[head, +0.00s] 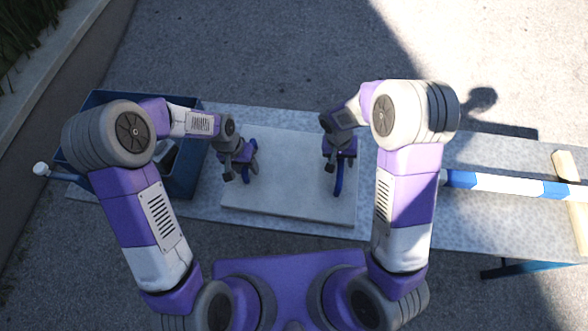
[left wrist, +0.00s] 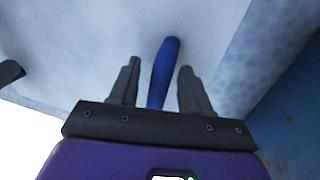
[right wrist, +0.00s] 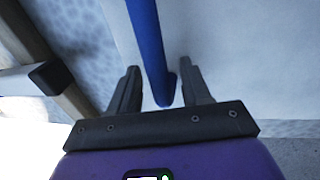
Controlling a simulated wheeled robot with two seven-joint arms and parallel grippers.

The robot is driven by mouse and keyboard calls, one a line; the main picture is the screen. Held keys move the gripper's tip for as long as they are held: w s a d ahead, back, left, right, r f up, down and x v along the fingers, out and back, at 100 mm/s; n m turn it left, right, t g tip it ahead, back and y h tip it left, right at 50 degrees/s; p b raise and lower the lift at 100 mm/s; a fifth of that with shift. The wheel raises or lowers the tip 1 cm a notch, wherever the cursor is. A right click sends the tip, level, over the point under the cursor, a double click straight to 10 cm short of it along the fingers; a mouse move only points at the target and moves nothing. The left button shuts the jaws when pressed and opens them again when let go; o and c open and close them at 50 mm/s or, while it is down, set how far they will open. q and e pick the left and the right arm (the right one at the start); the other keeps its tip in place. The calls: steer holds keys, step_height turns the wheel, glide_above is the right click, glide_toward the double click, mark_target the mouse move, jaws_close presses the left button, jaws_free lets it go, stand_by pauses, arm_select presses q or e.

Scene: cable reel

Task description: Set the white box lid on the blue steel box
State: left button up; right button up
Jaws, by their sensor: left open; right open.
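The white box lid (head: 290,190) lies flat on the grey table, with a blue handle near each side. The blue steel box (head: 184,188) stands at the left end of the table, open at the top, partly hidden by my left arm. My left gripper (head: 246,168) is open at the left handle (head: 253,147); in the left wrist view the handle (left wrist: 165,65) shows between the fingers. My right gripper (head: 338,168) is open at the right handle (head: 339,181); in the right wrist view the handle (right wrist: 148,45) shows between the fingers. Contact cannot be told.
A blue and white striped pole (head: 510,186) lies across the right part of the table, near a pale beam (head: 575,205) at the right edge. A dark item (head: 168,153) shows inside the box. The table (head: 415,225) is bare just right of the lid.

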arm_select(q)
jaws_close()
arm_select(e)
jaws_close()
arm_select(q)
steer(key=shift+r, duration=0.1)
stand_by(1.0)
